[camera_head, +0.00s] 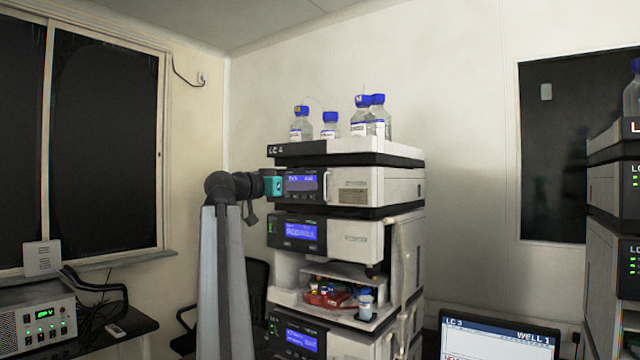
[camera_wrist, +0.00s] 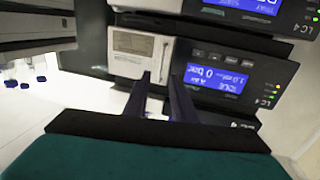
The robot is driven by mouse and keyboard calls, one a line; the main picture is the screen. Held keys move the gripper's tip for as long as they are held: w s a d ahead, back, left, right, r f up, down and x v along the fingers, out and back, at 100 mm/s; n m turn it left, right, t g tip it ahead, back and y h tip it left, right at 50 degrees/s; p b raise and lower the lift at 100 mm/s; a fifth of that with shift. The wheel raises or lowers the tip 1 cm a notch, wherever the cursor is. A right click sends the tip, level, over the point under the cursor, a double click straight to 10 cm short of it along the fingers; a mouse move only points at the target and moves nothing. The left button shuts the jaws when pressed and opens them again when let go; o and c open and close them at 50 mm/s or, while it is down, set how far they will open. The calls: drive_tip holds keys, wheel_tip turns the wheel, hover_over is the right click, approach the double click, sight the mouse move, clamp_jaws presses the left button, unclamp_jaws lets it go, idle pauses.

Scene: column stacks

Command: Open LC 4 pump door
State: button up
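The LC 4 stack (camera_head: 345,215) stands in the middle of the head view. Its upper module, the pump, has a lit blue display reading 0 bar in the wrist view (camera_wrist: 217,79). The white pump door (camera_head: 352,190) has an upright handle (camera_head: 325,187) and looks closed. In the wrist view the door (camera_wrist: 128,52) and handle (camera_wrist: 160,58) are in front of me. My gripper (camera_wrist: 161,78) is open and empty, its dark fingertips either side of the handle's near end in the picture. I cannot tell the remaining depth. In the head view my gripper (camera_head: 274,186) is at the module's left.
Blue-capped bottles (camera_head: 330,125) stand on the stack's top tray (camera_head: 345,150). Below the pump are another display module (camera_head: 340,238) and an open bay with vials (camera_head: 335,298). An LC 3 monitor (camera_head: 495,338) and another stack (camera_head: 612,220) are at right. An instrument (camera_head: 38,318) sits at left.

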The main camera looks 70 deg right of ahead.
drive_tip(key=shift+p+x, duration=0.8)
drive_tip(key=shift+x, duration=2.6)
clamp_jaws()
